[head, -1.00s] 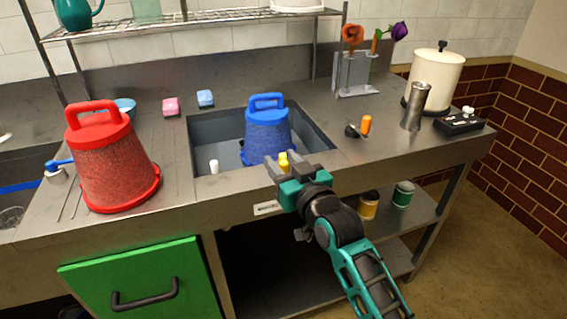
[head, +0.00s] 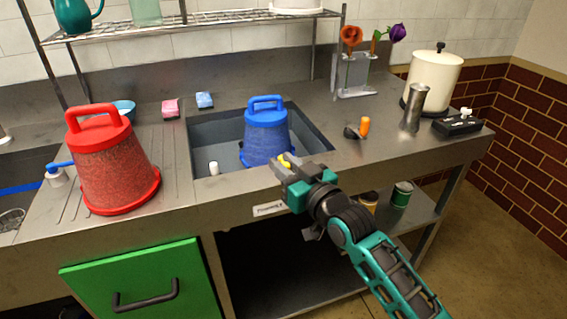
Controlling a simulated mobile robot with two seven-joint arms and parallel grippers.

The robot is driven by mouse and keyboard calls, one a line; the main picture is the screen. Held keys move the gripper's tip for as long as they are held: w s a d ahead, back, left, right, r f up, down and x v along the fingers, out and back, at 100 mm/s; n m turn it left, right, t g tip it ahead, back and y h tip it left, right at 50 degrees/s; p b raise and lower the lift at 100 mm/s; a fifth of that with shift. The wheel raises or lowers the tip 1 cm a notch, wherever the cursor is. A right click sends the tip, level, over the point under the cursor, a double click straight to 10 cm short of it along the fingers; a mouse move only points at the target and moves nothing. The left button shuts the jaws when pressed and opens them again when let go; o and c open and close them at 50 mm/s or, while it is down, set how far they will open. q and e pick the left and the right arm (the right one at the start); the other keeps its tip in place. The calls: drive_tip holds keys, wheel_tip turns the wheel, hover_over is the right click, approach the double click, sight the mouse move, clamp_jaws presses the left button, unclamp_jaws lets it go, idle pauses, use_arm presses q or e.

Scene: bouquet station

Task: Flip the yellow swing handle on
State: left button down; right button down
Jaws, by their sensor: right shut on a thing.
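The yellow swing handle (head: 285,159) is at the front edge of the sink. Only a small part of it shows, in the jaws of my right gripper (head: 283,166). My right gripper is shut on it, and its fingers hide the rest of the handle and its base. The handle looks tilted, but its exact angle cannot be told. My left gripper is not in view.
A blue bucket (head: 266,137) stands in the sink (head: 217,130), just behind my right gripper. A red bucket (head: 115,165) stands on the left counter. An orange handle (head: 365,126) stands right of the sink. The right counter's front is clear.

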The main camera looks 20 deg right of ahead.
drive_tip(key=shift+d+n+y, duration=0.2)
drive_tip(key=shift+n+y, duration=0.1)
drive_tip(key=shift+y, duration=0.3)
drive_tip(key=c, duration=1.1)
unclamp_jaws()
drive_tip(key=shift+o, duration=0.2)
drive_tip(key=shift+s, duration=0.15)
drive_tip(key=v, duration=1.2)
drive_tip(key=shift+s+d+r+p, duration=0.2)
drive_tip(key=shift+s+r+p, duration=0.1)
